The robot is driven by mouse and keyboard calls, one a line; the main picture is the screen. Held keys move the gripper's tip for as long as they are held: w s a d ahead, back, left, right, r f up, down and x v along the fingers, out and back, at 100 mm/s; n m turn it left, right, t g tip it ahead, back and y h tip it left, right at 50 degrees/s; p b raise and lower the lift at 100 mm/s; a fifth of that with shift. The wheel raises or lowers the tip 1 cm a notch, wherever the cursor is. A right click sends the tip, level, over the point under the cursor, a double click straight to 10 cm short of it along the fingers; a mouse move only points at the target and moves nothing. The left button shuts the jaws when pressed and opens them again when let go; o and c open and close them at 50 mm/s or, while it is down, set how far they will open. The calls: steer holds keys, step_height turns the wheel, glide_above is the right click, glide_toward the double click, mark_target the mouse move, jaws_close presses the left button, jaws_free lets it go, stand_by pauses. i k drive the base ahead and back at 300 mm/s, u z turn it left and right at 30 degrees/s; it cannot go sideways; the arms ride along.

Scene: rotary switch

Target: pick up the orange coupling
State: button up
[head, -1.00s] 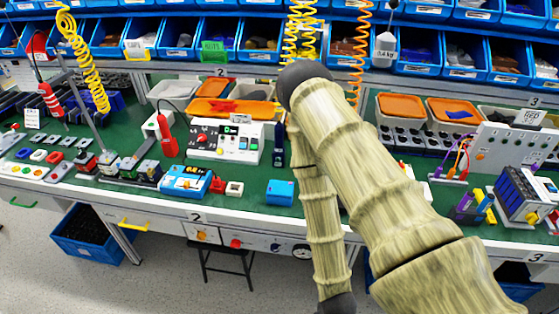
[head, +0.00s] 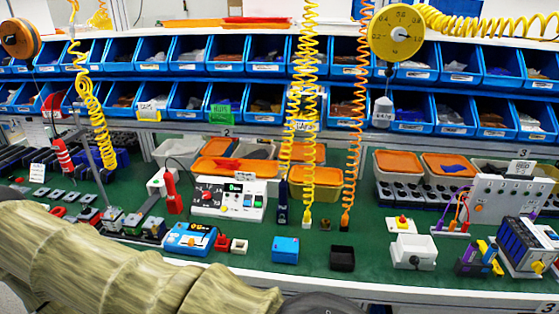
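An orange coiled hose (head: 362,105) hangs from above and ends low over the green bench. The orange coupling (head: 346,220) appears to be the small piece at its lower end, near the black box; it is too small to make out in detail. My arm crosses the lower left of the head view and ends in a dark rounded joint at the bottom edge. My gripper is outside the view, so its state does not show.
A yellow coiled hose (head: 308,160) hangs just left of the orange one. Below stand a blue box (head: 285,250), a black box (head: 343,259) and a white unit (head: 413,251). Grey bins with orange lids (head: 397,163) stand behind. Blue bins (head: 265,64) fill the shelves.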

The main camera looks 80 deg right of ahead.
mark_target(344, 222)
steer(key=u, duration=0.4)
steer(key=k, duration=1.55)
steer(key=z, duration=1.75)
